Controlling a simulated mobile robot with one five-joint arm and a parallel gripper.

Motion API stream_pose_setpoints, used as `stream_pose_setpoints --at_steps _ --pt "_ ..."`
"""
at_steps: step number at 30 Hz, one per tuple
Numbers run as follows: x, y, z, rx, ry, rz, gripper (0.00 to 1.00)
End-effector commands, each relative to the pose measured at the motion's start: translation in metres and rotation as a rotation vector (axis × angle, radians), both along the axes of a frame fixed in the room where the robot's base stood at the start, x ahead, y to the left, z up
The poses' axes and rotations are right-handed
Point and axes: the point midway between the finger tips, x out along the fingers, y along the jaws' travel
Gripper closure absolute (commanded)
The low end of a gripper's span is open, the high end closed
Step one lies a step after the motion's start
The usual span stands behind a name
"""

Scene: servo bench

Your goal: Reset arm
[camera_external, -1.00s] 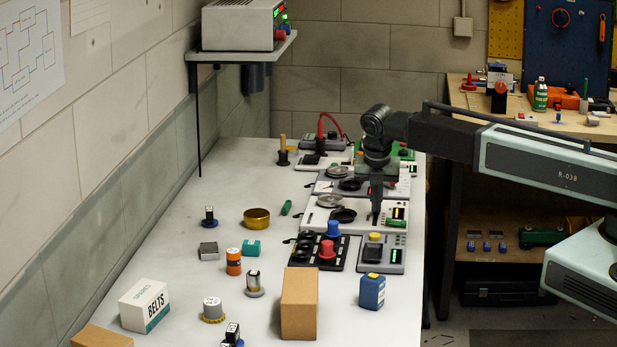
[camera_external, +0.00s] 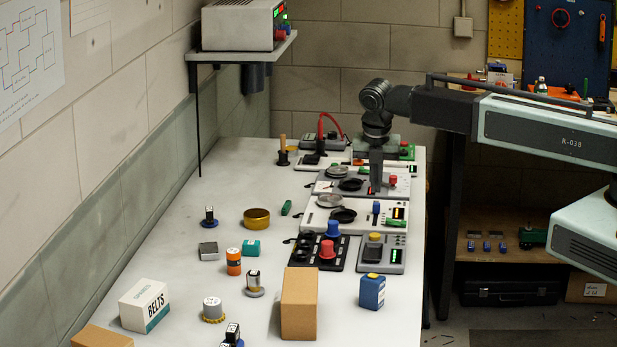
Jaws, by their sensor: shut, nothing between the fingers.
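My gripper (camera_external: 376,187) points straight down above the row of devices on the right side of the bench. It is shut and empty. Its tip shows in front of the grey-white panel (camera_external: 323,186) with the red knob (camera_external: 393,180); I cannot tell whether it touches. My arm reaches in from the right, raised over the bench's right edge.
Below stands a white panel (camera_external: 315,217) with a blue knob, then a black panel (camera_external: 309,259) with blue and red knobs. A brown box (camera_external: 299,303), blue container (camera_external: 372,291) and BELTS box (camera_external: 145,305) stand nearer. The bench's left middle is mostly clear.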

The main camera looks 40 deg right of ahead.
Motion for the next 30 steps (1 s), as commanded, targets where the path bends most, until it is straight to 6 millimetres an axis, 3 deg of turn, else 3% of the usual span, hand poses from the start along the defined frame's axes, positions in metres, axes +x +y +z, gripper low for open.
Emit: stream_pose_setpoints --at_steps 1,3,20,23,26,30 --pt "-0.002 0.001 0.016 0.000 0.000 0.000 1.00" --pt "-0.003 0.002 0.020 0.000 0.000 -0.001 1.00" --pt "-0.003 0.001 0.017 0.001 0.001 -0.004 1.00" --pt "0.003 -0.021 0.012 0.001 0.001 -0.038 1.00" --pt "0.005 -0.064 0.004 0.002 0.002 -0.102 1.00" --pt "-0.020 -0.134 -0.009 0.046 0.006 -0.298 1.00"
